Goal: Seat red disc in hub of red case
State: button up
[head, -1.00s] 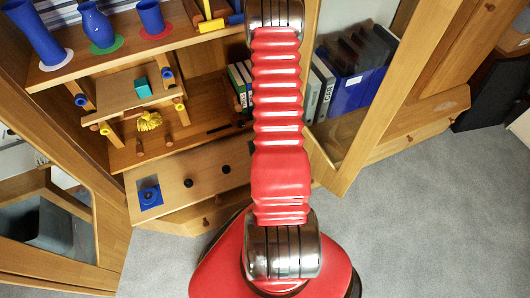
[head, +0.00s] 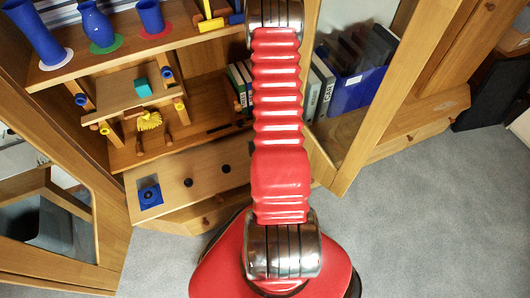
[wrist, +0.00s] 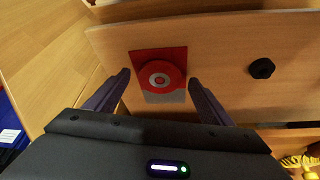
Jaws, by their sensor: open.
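A red disc (wrist: 161,76) with a pale ring and a small red middle shows in the wrist view. It lies over a square case (wrist: 152,54), red at the far part and pale grey at the near edge, on a wooden panel. The disc covers the hub, so I cannot tell whether it is seated. My gripper (wrist: 158,76) is open, with one dark finger on each side of the disc in the picture. A gap shows between the disc and each finger. My arm hides this place in the head view.
The wooden panel (head: 172,168) has black knobs and a blue square case (head: 149,194) at its left end. Above are shelves with blue vases (head: 97,24), a teal cube (head: 142,87) and a yellow object (head: 149,120). A black knob (wrist: 262,68) stands right of the disc.

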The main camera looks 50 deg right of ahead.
jog(key=shift+r, duration=0.15)
jog(key=v, duration=1.3)
jog(key=shift+r, duration=0.25)
jog(key=shift+s, duration=0.1)
dwell(0.9)
jog(key=s+a+g+y, duration=0.3)
jog(key=s+a, duration=0.1)
jog(key=a, duration=0.1)
jog(key=w+a+r+n+t, duration=0.1)
jog(key=w+a+r+n, duration=0.1)
jog(key=a+r, duration=0.6)
jog(key=w+a+r+n+t, duration=0.2)
jog(key=a+r+n, duration=0.2)
jog(key=a+r, duration=0.5)
jog(key=w+a+r+n+t, duration=0.2)
jog(key=a+r, duration=0.7)
jog(key=r, duration=1)
jog(key=shift+w+r+n, duration=0.3)
jog(key=shift+n, duration=0.3)
